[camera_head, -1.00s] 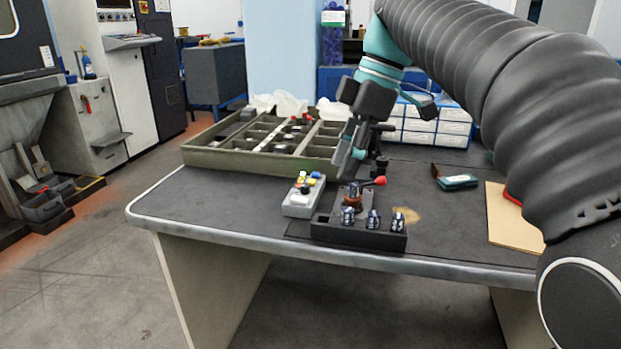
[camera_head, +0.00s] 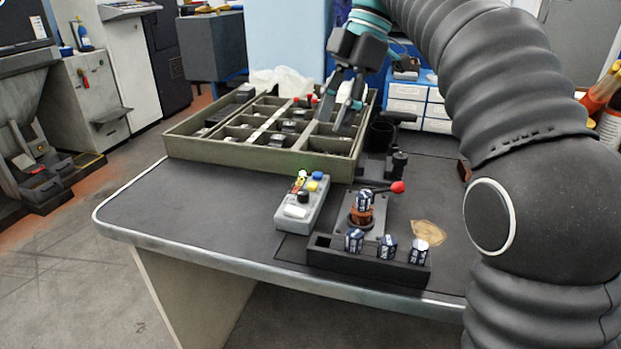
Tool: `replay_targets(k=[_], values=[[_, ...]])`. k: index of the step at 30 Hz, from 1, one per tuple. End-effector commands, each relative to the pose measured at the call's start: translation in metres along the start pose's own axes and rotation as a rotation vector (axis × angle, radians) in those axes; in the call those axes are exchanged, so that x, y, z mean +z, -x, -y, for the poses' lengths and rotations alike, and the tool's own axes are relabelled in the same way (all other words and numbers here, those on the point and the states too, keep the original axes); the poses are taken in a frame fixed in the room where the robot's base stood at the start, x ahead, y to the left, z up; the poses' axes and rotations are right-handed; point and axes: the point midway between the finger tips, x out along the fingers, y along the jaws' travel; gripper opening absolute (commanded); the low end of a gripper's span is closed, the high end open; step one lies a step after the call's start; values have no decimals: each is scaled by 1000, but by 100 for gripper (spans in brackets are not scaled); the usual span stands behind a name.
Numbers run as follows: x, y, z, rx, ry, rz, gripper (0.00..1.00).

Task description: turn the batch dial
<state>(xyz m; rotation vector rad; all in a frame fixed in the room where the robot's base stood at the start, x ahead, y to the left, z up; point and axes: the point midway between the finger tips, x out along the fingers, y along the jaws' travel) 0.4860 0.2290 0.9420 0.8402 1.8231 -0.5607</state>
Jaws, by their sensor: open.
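A grey control box (camera_head: 290,219) lies on the dark bench, left of the fixture. It carries a black knob (camera_head: 303,196), a white part and small yellow, blue, red and green parts. Which of these is the batch dial I cannot tell for sure. My gripper (camera_head: 337,113) is open and empty, fingers pointing down, in front of the divided tray (camera_head: 255,157) in the picture. It is behind and above the control box, clear of it.
Right of the box stands a fixture with a red-tipped lever (camera_head: 397,187) and a copper-coloured part holding a blue-and-white cylinder (camera_head: 364,202). A black rack (camera_head: 350,262) with three similar cylinders is in front. A black clamp-like device (camera_head: 397,162) stands behind. Bench left is clear.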

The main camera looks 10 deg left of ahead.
Motion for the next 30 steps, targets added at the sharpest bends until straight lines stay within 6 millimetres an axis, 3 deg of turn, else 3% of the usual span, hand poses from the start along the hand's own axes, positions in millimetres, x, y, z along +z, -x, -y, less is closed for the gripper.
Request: replay_targets(k=[18, 24, 30], values=[[-1, -108, 1, -3, 1, 0, 47], [0, -127, 0, -1, 0, 0, 47], [0, -132, 0, -1, 0, 0, 47]])
